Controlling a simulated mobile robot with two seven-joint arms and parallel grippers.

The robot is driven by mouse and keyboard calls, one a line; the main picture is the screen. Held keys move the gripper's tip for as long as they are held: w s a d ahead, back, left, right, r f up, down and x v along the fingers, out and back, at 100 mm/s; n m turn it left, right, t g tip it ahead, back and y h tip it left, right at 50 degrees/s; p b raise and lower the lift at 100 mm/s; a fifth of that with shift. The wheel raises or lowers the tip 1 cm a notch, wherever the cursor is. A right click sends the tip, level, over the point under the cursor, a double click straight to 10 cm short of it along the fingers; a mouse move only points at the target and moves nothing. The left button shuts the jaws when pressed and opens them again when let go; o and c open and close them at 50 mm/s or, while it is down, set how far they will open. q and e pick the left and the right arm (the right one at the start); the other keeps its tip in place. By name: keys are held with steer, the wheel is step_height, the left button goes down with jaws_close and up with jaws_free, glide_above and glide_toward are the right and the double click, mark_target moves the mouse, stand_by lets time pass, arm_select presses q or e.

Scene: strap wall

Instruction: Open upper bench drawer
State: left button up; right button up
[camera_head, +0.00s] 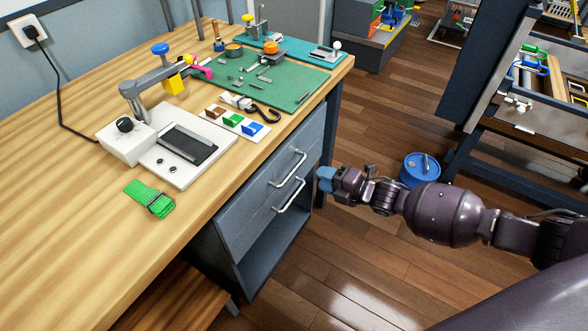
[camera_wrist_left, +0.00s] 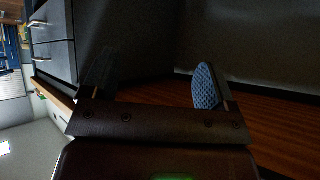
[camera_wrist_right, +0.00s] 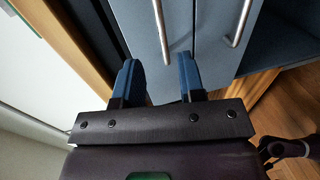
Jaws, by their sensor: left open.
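The grey-blue upper bench drawer (camera_head: 262,181) is shut under the wooden bench top, with a silver bar handle (camera_head: 290,166). My right gripper (camera_head: 326,178) is just in front of the drawers in the head view. In the right wrist view my right gripper (camera_wrist_right: 160,82) is open, its blue fingers spread either side of the line of the upper handle (camera_wrist_right: 161,30). Nothing is between the fingertips; the handle appears slightly beyond them. My left gripper (camera_wrist_left: 153,85) is open and empty in the left wrist view, and out of the head view.
The lower drawer's handle (camera_head: 289,195) is close below; it also shows in the right wrist view (camera_wrist_right: 240,22). An open shelf lies under the drawers. A green strap (camera_head: 149,200) and a device (camera_head: 170,145) are on the bench top (camera_head: 60,230). A blue drum (camera_head: 420,170) stands on the floor.

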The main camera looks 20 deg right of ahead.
mark_target(295, 168)
steer(key=b+x, duration=0.2)
steer(key=x, duration=0.8)
steer(key=shift+c, duration=0.5)
jaws_close()
